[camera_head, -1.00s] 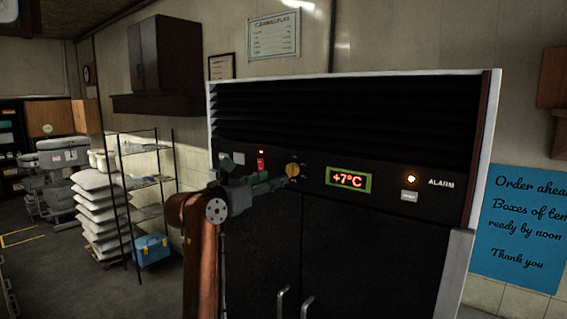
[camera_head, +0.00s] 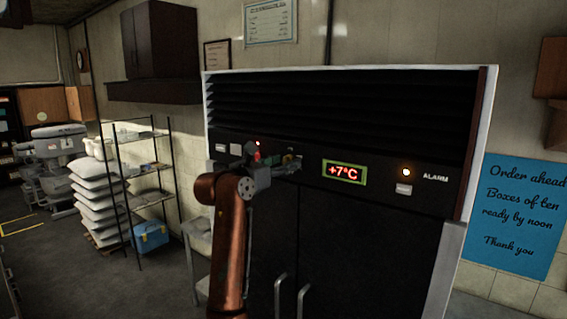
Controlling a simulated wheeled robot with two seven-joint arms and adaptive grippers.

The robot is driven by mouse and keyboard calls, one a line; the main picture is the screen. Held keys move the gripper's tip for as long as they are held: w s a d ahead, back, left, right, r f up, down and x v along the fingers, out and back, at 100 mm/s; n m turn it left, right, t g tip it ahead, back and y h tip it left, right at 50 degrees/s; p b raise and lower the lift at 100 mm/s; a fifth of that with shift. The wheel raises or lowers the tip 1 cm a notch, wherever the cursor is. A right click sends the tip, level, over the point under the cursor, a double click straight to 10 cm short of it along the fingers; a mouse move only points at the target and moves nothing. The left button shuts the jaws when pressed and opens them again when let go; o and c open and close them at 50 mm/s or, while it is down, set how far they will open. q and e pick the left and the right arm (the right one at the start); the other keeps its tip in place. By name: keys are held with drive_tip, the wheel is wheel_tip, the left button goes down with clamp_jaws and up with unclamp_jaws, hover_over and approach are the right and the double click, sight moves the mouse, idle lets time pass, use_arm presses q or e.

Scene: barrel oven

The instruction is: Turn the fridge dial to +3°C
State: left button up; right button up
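The fridge (camera_head: 350,240) is a dark cabinet with two doors and a control strip under its vent slats. Its green-framed display (camera_head: 345,173) reads +7°C in red. The yellow-orange dial (camera_head: 287,159) is mostly hidden behind the gripper; only a small bit shows. I cannot tell whether the fingers touch the dial or how far they are apart.
On the strip are a red switch (camera_head: 257,155), a lit amber lamp (camera_head: 406,172) by the word ALARM and a pale button (camera_head: 403,189). Door handles (camera_head: 279,294) stick out below. A wire rack (camera_head: 145,180) and stacked sacks (camera_head: 92,200) stand left.

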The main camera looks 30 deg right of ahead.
drive_tip(key=c, duration=1.1)
drive_tip(key=m+b, duration=0.1)
drive_tip(key=m, duration=0.4)
drive_tip(key=shift+s, duration=0.1)
drive_tip(key=m, duration=0.5)
drive_tip(key=shift+b, duration=0.35)
drive_tip(key=shift+f+m+b, duration=0.15)
drive_tip(key=shift+m+b, duration=0.15)
drive_tip(key=shift+m, duration=3.1)
drive_tip(key=shift+f+m+b, duration=0.15)
drive_tip(key=shift+m+b, duration=0.1)
drive_tip(key=shift+m, duration=3.15)
